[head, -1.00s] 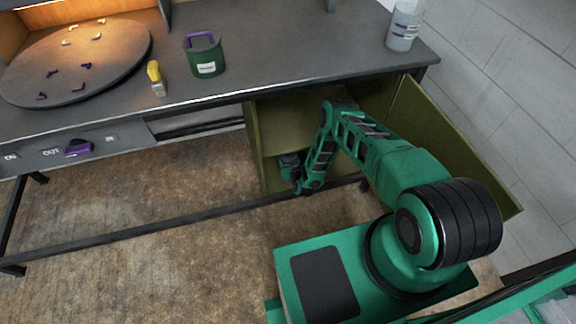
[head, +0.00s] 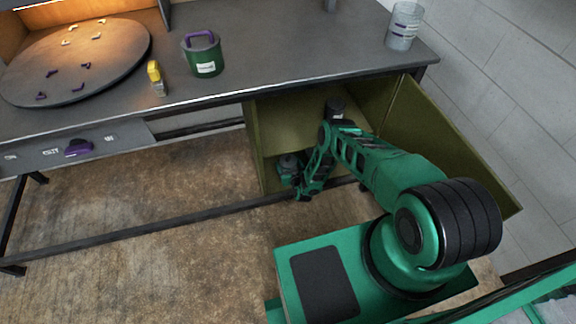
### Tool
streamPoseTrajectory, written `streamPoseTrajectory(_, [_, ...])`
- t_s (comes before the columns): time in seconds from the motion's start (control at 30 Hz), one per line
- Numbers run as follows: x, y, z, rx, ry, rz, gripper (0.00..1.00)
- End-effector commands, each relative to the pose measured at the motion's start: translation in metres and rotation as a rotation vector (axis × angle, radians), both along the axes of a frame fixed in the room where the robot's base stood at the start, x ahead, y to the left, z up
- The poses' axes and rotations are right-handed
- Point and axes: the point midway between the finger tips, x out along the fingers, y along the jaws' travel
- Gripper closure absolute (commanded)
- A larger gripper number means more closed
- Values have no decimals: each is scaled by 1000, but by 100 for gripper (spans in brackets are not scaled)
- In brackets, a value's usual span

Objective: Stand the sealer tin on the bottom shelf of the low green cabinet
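The low green cabinet (head: 293,121) stands under the bench with its olive door (head: 436,135) swung open to the right. A shelf divides it into upper and lower spaces. My arm reaches into the lower left part, and my gripper (head: 287,181) is low there, by the left side wall. A small dark, round-topped shape (head: 288,160) shows at the gripper; I cannot tell whether it is the sealer tin or part of my wrist. The fingers are too small and hidden to read. A dark cylinder (head: 335,104) shows in the upper space, partly behind my arm.
A low frame bar (head: 180,220) crosses before the cabinet. The floor at left is clear.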

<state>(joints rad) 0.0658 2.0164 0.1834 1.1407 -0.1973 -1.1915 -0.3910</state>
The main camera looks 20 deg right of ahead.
Motion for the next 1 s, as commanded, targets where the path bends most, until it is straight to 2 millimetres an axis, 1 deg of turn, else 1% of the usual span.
streamPoseTrajectory(0.37, [0,-1,2,1,0,-3,18])
streamPoseTrajectory(0.47, [-6,0,4,1,1,0,18])
streamPoseTrajectory(0.57, [-17,0,9,1,2,0,18])
streamPoseTrajectory(1.0, [-88,-1,38,0,2,-1,18])
